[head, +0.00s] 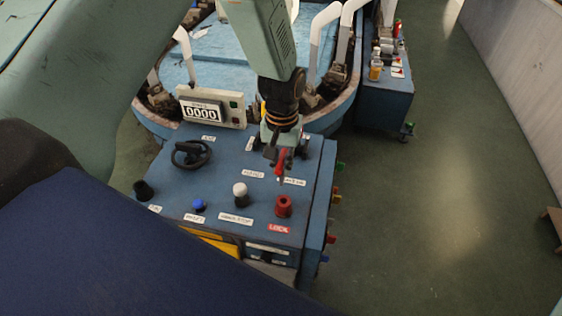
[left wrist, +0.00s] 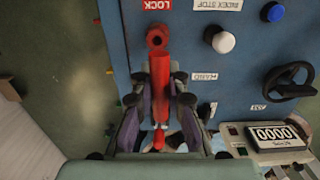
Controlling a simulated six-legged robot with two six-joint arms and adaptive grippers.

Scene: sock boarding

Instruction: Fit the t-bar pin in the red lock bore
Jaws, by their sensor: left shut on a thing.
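The red t-bar pin (head: 280,168) is held in my left gripper (head: 279,150), above the blue console. In the left wrist view the pin (left wrist: 160,85) lies between the two fingers of my left gripper (left wrist: 159,98), which is shut on it. The red lock bore (head: 284,206) is a round red collar beside the LOCK label. In the left wrist view the bore (left wrist: 157,38) shows a dark hole just beyond the pin's far end. The pin is outside the bore, and its tip appears apart from it. My right gripper is not in view.
The console top (head: 228,176) carries a white knob (head: 240,190), a blue knob (head: 199,205) and a black handwheel (head: 191,153). A 0000 counter (head: 201,112) stands at its back. A blue cart (head: 385,100) with bottles is further back.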

